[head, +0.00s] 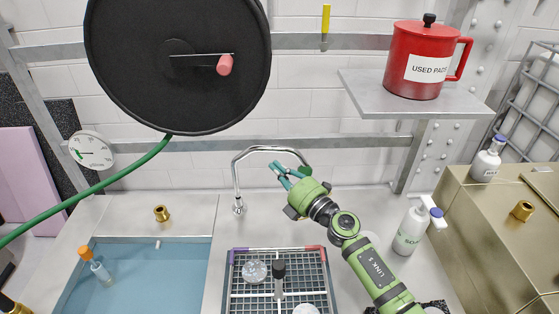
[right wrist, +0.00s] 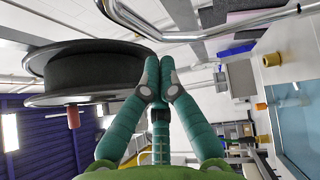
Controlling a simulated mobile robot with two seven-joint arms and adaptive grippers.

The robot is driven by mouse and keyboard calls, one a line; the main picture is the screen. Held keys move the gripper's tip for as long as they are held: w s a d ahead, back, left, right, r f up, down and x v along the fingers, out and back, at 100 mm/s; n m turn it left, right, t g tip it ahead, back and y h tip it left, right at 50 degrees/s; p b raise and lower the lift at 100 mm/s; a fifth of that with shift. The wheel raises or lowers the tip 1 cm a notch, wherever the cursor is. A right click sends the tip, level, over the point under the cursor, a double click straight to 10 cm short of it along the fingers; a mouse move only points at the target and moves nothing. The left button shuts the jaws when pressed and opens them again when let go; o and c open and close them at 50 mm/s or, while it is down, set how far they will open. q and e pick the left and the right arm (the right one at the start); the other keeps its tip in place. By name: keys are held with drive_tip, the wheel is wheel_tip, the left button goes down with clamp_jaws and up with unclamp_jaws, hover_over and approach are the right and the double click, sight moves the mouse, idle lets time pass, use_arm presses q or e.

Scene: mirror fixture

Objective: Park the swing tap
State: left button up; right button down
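The chrome swing tap (head: 236,180) rises from the counter at the back. Its curved spout points right, above the sink with the grid rack (head: 236,285), and its end is close to my right gripper. My right gripper (head: 279,174) is below the spout with its green fingers pointing up and left. In the right wrist view its fingertips (right wrist: 161,62) are together with nothing visible between them. The tap's chrome tube (right wrist: 220,27) crosses the top of that view, apart from the fingertips. My left gripper is not in view.
A large black hose reel (head: 180,95) with a red handle hangs above left, and its green hose (head: 90,190) runs down left. A water-filled basin (head: 135,275) lies left of the rack. A soap bottle (head: 409,232) stands right of my right arm. A shelf holds a red pot (head: 420,52).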

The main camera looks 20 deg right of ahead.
drive_tip(key=shift+w+d+r, duration=0.1)
drive_tip(key=shift+w+d, duration=0.15)
drive_tip(key=shift+w, duration=0.3)
drive_tip(key=shift+w+d+r, duration=0.1)
drive_tip(key=shift+w+d, duration=0.15)
drive_tip(key=shift+w, duration=0.25)
drive_tip(key=w+y+b, duration=0.1)
drive_tip(key=d+n+g+y+b, duration=0.1)
drive_tip(key=b, duration=0.1)
drive_tip(key=shift+w+d+n, duration=0.1)
drive_tip(key=shift+w+n, duration=0.2)
drive_tip(key=shift+w, duration=0.05)
